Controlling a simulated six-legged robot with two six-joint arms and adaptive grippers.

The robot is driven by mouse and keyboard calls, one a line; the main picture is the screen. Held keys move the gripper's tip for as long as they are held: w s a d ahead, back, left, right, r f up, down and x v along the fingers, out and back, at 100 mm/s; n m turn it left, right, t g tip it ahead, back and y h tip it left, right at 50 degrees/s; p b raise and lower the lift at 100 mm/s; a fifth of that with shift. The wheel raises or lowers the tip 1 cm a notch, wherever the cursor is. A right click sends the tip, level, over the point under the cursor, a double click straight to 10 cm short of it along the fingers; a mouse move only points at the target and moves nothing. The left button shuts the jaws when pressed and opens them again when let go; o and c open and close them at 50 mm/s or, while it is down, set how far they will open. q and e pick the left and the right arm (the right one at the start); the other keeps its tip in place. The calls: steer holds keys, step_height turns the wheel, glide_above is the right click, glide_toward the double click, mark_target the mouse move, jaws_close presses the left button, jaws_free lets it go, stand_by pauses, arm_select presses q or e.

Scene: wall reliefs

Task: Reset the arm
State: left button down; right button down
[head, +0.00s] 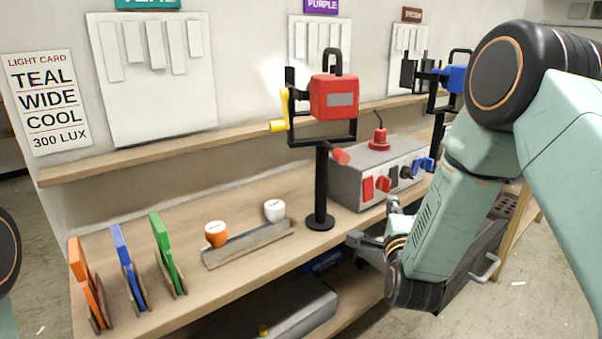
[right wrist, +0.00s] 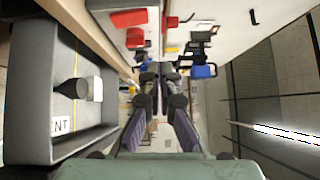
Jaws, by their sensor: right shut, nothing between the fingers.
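My right arm comes in from the right in the head view and reaches down past the front edge of the bench. Its right gripper (head: 372,232) is partly hidden by the wrist and hangs in front of the bench, near the grey switch box. In the right wrist view the fingers of the right gripper (right wrist: 158,80) come together with nothing between them. Only a dark rounded part of my left arm shows at the left edge of the head view. My left gripper is out of view.
A grey box (head: 345,180) with red, black and blue switches stands on the wooden bench (head: 200,205). A red lamp (head: 334,98) on a black stand is beside it. Orange and white knobs sit on a grey rail (head: 248,245). A drawer with a handle (head: 487,268) is below.

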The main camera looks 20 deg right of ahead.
steer(key=s+a+f+n+g+y, duration=0.35)
steer(key=s+f+n, duration=0.25)
steer(key=f+n, duration=0.3)
steer(key=s+a+f+n+g+y, duration=0.2)
steer(key=s+a+f+n+g, duration=0.35)
steer(key=f, duration=0.55)
steer(key=s+a+f+n+g+b, duration=0.1)
steer(key=s+f+n+g, duration=0.3)
steer(key=s, duration=1)
steer(key=s+a+f+n+g+y+b, duration=0.1)
steer(key=s+a+f+n+g, duration=0.2)
steer(key=s+f, duration=0.6)
steer(key=s+n+g, duration=0.1)
steer(key=s, duration=0.4)
steer(key=shift+s, duration=0.35)
steer(key=shift+f+y, duration=0.1)
steer(key=shift+y, duration=0.15)
